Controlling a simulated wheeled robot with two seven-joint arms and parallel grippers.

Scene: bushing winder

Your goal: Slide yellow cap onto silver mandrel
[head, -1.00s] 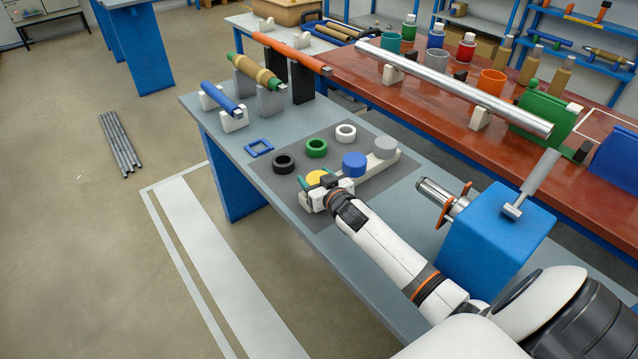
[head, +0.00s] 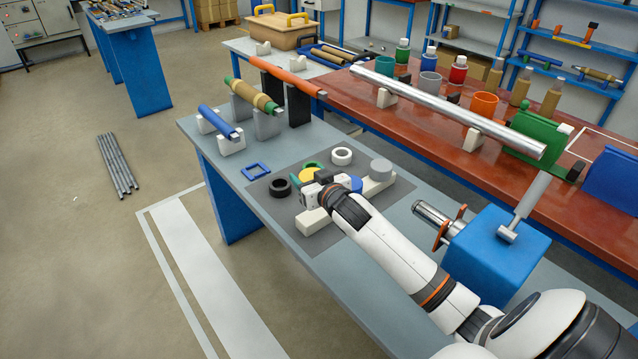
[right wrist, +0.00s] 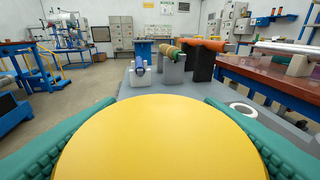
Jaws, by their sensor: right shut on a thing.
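The yellow cap (head: 308,174) is held in my right gripper (head: 316,178), above the grey mat and the cream rack (head: 314,222). In the right wrist view the cap (right wrist: 160,140) fills the lower middle between the green finger pads. A long silver bar (head: 450,108) also lies on stands on the red table. My left gripper is not in view.
On the mat are a black ring (head: 280,187), a white ring (head: 342,156) and a partly hidden green ring. A blue frame (head: 256,171) lies on the bench (head: 232,166).

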